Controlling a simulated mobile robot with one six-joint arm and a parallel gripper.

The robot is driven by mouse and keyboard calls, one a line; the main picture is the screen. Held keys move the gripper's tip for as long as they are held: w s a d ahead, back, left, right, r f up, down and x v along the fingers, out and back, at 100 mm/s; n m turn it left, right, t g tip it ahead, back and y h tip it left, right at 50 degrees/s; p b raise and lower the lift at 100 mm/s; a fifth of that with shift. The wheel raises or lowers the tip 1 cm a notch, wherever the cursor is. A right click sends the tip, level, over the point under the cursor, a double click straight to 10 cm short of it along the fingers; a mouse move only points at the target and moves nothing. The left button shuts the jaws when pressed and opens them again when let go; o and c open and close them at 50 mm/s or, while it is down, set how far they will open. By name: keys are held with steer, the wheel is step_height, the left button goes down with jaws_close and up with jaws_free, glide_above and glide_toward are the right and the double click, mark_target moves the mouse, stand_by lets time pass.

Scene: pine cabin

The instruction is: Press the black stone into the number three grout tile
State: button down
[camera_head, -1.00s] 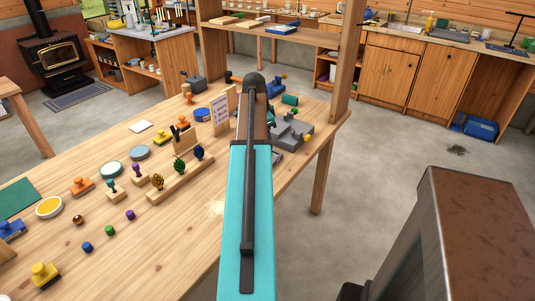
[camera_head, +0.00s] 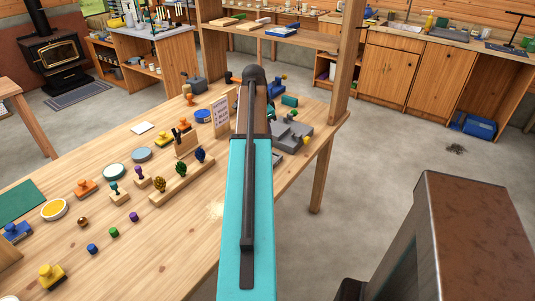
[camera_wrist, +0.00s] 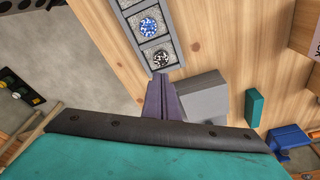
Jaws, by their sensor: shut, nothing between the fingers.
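In the wrist view a grey tray (camera_wrist: 136,44) holds square compartments of pale speckled grout. The black stone (camera_wrist: 161,58), dark and round with pale flecks, sits in the compartment nearest my gripper. A blue-and-white stone (camera_wrist: 149,27) sits in the compartment beyond it. I cannot read any tile number. My gripper (camera_wrist: 160,78) is shut and empty, its fingertips close to the near edge of the black stone's compartment. I cannot tell whether they touch. In the head view my arm hides the gripper and the stones.
A grey block (camera_wrist: 203,97) stands just right of my fingers, with a teal block (camera_wrist: 254,107) and a blue object (camera_wrist: 287,139) further right. In the head view, a wooden rack (camera_head: 183,181) and several stamps stand left on the table (camera_head: 150,245). A wooden post (camera_head: 345,60) rises behind.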

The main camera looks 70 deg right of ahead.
step_height(320, 180, up, 4)
steer(key=shift+f+p, duration=0.1)
steer(key=shift+p, duration=1.05)
